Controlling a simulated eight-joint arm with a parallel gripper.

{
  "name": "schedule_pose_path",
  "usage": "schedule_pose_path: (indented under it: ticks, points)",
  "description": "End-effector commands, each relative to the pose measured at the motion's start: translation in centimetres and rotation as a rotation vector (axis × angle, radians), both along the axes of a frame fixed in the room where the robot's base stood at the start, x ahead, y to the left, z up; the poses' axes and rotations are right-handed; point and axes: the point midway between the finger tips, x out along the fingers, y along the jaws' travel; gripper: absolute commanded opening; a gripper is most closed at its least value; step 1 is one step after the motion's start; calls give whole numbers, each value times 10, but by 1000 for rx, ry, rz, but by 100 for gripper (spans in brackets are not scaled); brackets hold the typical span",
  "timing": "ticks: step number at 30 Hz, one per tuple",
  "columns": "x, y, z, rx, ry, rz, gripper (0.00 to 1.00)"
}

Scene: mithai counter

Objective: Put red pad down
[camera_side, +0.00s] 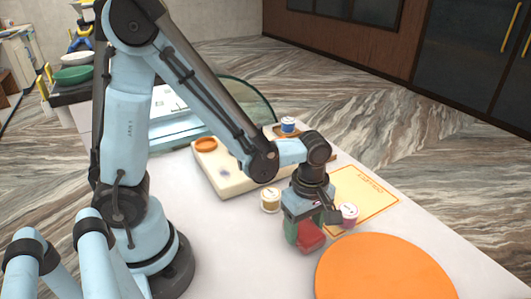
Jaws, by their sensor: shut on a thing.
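My gripper (310,228) points down over the white counter, left of the large orange disc. It is shut on the red pad (311,238), which shows low between and in front of its fingers. A green patch (291,232) shows just left of the red pad; I cannot tell whether it is part of the gripper or another thing. The gripper hides much of the pad's top. I cannot tell whether the pad's underside touches the counter.
The orange disc (385,272) lies close at the right. A pink-labelled tub (348,214) and a cream tub (270,201) stand near the gripper. Behind are a yellow sheet (370,190), a cream board (235,178) and a blue-labelled tub (288,125). White counter (240,245) is clear at the front left.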

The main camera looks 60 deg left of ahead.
Motion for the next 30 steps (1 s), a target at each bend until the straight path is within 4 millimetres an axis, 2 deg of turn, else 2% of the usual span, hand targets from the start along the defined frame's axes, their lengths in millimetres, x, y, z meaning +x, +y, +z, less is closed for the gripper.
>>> schedule_pose_path:
  ticks: [8, 9, 13, 23, 30]
  points:
    - [0, 0, -3, 0, 0, 0, 30]
    - [0, 0, -2, 0, 0, 0, 68]
    - [0, 0, -2, 0, 0, 0, 88]
    - [0, 0, -1, 0, 0, 0, 89]
    - [0, 0, 18, 0, 0, 0, 89]
